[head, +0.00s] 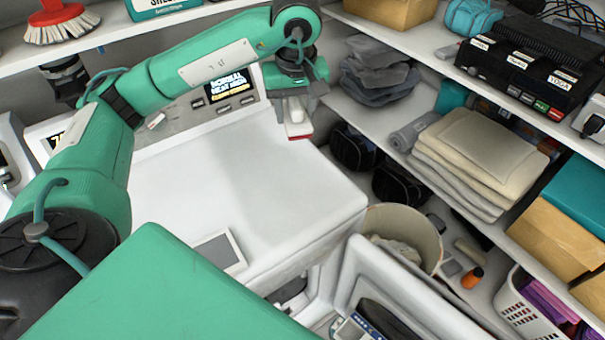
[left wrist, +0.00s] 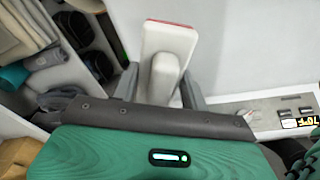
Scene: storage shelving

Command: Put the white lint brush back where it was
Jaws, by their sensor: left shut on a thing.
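The white lint brush (head: 296,118) has a white body with a red edge. My left gripper (head: 293,98) is shut on it and holds it over the white machine top, near its back right part. In the left wrist view the brush (left wrist: 170,45) stands out between the two grey fingers of my left gripper (left wrist: 163,88), its red edge at the far end. I cannot tell whether the brush touches the surface. My right gripper is not in view.
The white machine top (head: 230,190) is mostly clear. A control panel with a lit display (head: 230,84) stands behind it. Shelves at right hold grey cloths (head: 378,75), folded beige towels (head: 480,155) and a black device (head: 530,65). A bin (head: 405,232) stands at lower right.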

